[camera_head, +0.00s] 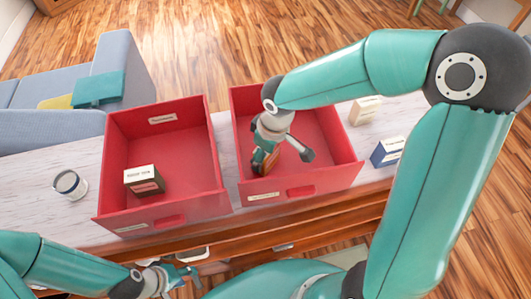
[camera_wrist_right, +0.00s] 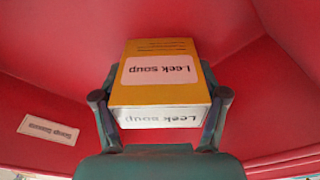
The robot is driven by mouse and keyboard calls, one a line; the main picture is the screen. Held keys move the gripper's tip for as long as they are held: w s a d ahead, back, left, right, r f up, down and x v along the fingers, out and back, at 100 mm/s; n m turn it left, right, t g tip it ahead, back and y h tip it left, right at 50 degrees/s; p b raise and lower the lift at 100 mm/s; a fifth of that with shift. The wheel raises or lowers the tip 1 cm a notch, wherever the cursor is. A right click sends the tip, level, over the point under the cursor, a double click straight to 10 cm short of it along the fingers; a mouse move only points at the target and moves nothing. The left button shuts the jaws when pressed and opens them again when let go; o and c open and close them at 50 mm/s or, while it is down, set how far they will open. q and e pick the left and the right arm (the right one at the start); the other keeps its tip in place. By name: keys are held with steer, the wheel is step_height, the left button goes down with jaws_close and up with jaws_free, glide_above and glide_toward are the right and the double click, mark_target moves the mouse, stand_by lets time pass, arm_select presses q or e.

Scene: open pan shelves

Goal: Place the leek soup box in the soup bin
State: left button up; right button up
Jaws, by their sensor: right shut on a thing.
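The leek soup box (camera_wrist_right: 158,75) is yellow-orange with a pale label, upside down in the right wrist view. My right gripper (camera_head: 264,160) is shut on it, one finger on each side. In the head view the box (camera_head: 271,163) shows only partly, low inside the right-hand red bin, near its front left corner. In the wrist view this bin (camera_wrist_right: 270,85) has a label starting with "Soup". I cannot tell whether the box touches the bin floor. My left gripper (camera_head: 187,276) looks open and empty, in front of the counter.
Another red bin (camera_head: 190,170) on the left holds a dark brown box (camera_head: 144,180). A round tin (camera_head: 70,184) stands left of it. A cream box (camera_head: 365,110) and a blue box (camera_head: 387,152) stand right of the soup bin. The bin walls surround my right gripper.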

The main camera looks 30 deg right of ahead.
steer(key=o, duration=1.7)
steer(key=r, duration=0.3)
steer(key=s+r+p, duration=0.1)
steer(key=r, duration=0.7)
steer(key=shift+s+d+r, duration=0.1)
steer(key=shift+s+d, duration=0.05)
steer(key=shift+d, duration=0.2)
steer(key=shift+r+p, duration=0.3)
steer(key=shift+r, duration=0.1)
steer(key=shift+s, duration=0.1)
